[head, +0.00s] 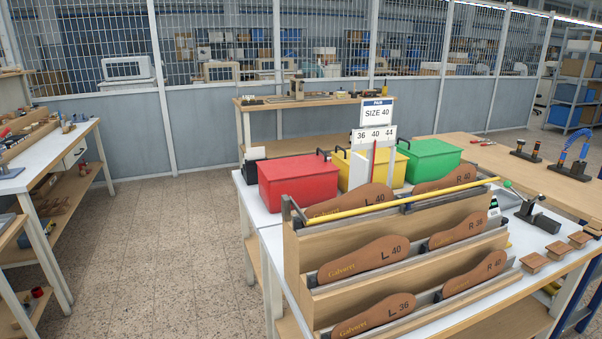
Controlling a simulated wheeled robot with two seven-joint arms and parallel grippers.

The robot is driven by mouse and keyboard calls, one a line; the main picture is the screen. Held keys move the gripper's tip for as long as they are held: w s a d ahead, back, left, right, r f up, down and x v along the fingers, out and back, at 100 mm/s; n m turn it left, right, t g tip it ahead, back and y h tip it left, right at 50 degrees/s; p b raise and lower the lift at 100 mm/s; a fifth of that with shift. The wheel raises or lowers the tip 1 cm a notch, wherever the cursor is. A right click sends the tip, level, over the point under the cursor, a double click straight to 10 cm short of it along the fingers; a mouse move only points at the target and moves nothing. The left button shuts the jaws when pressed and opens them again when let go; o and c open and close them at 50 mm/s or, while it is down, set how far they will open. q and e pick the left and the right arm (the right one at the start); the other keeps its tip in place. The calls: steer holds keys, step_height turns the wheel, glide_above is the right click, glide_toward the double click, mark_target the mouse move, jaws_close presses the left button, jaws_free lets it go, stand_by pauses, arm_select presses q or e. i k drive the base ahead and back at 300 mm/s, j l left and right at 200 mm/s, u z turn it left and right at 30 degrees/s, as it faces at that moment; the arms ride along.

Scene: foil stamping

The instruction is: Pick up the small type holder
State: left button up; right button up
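I cannot pick out the small type holder with certainty in the head view. Small objects (68,127) lie on the white-topped bench (85,135) at the left, too small to identify. Neither of my grippers is in view.
A wooden rack (345,240) with brown sole-shaped pieces marked L and R stands at front centre. Behind it are red (298,183), yellow (388,172) and green (432,158) boxes. A bench (315,103) stands at the back. The speckled floor (160,240) at left centre is clear.

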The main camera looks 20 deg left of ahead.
mark_target(66, 129)
steer(key=i+j+u, duration=0.25)
steer(key=u, duration=0.15)
steer(key=i+j+u, duration=0.55)
steer(key=u, duration=0.2)
steer(key=i+u, duration=0.4)
steer(key=i, duration=2.2)
steer(key=i+u, duration=0.15)
steer(key=i, duration=0.4)
steer(key=i+u, duration=0.1)
steer(key=i, duration=0.5)
steer(key=i+l+u, duration=0.15)
steer(key=i, duration=0.4)
steer(key=i+l+u, duration=0.15)
steer(key=i, duration=0.4)
steer(key=i+l+u, duration=0.15)
steer(key=i+u, duration=0.3)
steer(key=i+l+u, duration=0.15)
steer(key=u, duration=0.25)
steer(key=i+l+u, duration=0.25)
steer(key=l+u, duration=0.2)
